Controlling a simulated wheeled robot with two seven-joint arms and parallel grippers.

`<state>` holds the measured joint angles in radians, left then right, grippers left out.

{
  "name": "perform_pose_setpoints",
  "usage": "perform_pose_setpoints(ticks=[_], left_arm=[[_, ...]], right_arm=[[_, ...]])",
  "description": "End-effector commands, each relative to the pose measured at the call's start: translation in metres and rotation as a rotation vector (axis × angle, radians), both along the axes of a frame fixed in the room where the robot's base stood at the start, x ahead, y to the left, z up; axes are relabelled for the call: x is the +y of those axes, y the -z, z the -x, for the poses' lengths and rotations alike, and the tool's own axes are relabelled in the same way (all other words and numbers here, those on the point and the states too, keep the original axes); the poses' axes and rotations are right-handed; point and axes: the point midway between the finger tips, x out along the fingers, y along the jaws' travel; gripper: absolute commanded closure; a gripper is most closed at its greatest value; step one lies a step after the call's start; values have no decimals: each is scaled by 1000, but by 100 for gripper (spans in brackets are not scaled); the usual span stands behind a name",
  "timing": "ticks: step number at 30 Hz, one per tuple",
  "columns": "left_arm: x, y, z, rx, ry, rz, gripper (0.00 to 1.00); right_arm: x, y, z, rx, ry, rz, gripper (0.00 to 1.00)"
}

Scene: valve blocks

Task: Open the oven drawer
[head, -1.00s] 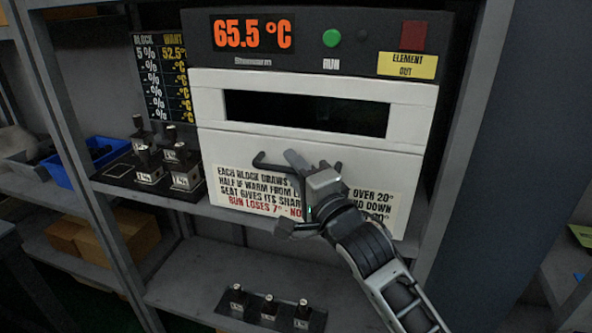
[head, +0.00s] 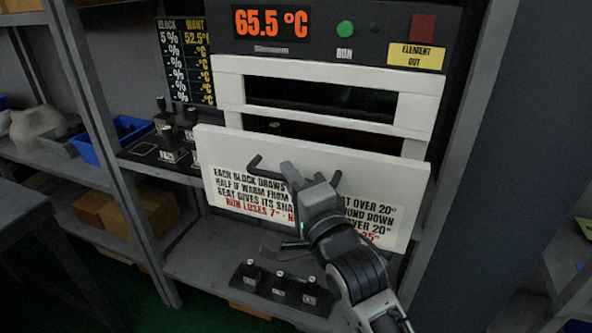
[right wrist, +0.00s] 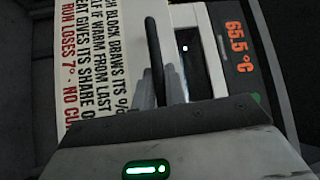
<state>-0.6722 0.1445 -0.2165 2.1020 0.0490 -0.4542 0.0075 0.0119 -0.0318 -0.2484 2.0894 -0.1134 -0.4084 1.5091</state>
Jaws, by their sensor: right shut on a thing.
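The white oven drawer (head: 225,160) stands pulled out from the oven (head: 232,88), with a dark gap showing above and behind its front panel. A dark bar handle (head: 258,166) runs across the drawer front. My right gripper (head: 290,178) is at the drawer front, shut on the handle. In the right wrist view the handle (right wrist: 154,45) passes between the gripper's fingers (right wrist: 158,92). My arm and gripper hide part of the printed text on the panel. My left gripper is not in view.
A rack of valve blocks (head: 172,152) stands left of the oven. Several blocks sit in a holder (head: 281,288) on the shelf below the drawer. A blue bin (head: 88,148) is at the left. The shelf's uprights (head: 100,120) flank the oven.

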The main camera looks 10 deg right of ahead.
Motion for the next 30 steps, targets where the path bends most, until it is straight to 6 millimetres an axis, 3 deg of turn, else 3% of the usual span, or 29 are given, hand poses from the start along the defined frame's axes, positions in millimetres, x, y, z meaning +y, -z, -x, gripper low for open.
perform_pose_setpoints(ticks=[4,5,6,7,19,23,30], left_arm=[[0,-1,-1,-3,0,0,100],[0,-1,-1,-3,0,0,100],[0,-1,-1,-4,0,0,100],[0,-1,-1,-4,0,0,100],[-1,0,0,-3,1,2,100],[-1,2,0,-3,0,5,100],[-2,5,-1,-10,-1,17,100]], right_arm=[[-1,0,0,-1,1,3,100],[-1,0,0,-1,1,3,79],[-1,0,0,-1,1,3,68],[-1,0,0,-1,1,3,66],[-3,3,9,0,1,2,66],[-7,7,31,2,2,2,66],[-19,16,88,4,2,3,66]])
